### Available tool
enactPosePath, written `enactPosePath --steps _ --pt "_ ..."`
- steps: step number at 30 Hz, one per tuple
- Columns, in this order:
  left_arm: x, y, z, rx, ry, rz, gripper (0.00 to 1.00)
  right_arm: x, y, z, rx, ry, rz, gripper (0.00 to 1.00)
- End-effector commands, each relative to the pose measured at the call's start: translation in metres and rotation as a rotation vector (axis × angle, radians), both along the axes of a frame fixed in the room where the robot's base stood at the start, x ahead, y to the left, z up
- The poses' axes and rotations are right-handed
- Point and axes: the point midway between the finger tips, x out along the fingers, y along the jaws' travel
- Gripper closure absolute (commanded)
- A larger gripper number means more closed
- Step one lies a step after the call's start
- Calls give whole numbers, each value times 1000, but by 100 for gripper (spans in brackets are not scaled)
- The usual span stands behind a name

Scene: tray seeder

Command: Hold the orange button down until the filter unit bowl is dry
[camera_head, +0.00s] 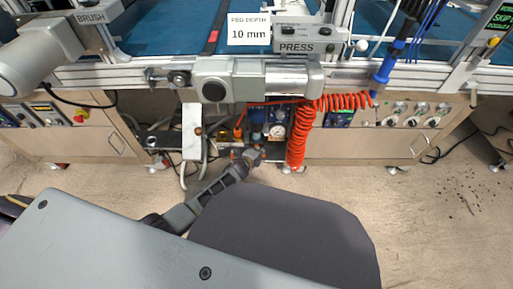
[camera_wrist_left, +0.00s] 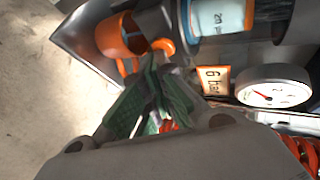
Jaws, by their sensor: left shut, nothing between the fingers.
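The filter unit (camera_head: 257,116) sits low under the machine, behind the rail, small in the head view. In the left wrist view its labelled cylinder (camera_wrist_left: 222,18) is partly cut off by the top edge, and I cannot tell whether there is water in the bowl. A small orange part (camera_wrist_left: 163,46), perhaps the orange button, shows just beyond my fingertips; I cannot tell whether they touch it. My left gripper (camera_wrist_left: 150,62) is shut and empty, its green finger pads together. In the head view the left gripper (camera_head: 253,154) is at the lower front of the unit.
A pressure gauge (camera_wrist_left: 273,88) and a "6 bar" label (camera_wrist_left: 214,80) are right of the fingers. A larger orange ring (camera_wrist_left: 122,36) is to their left. A coiled red hose (camera_head: 299,140) hangs right of the unit. A white plate (camera_head: 191,130) stands left.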

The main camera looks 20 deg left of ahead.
Motion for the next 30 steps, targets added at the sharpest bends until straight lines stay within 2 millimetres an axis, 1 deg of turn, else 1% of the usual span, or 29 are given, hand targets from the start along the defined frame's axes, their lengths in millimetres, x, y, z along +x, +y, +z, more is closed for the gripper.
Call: enactPosePath --steps 6,12,30 --pt "1 0 1 0 -1 0 100 4 -1 2 -4 -9 3 78" --pt "1 0 1 0 -1 0 100 5 -1 2 -2 -9 1 78" --pt "1 0 1 0 -1 0 100 -1 2 0 7 3 -7 78"
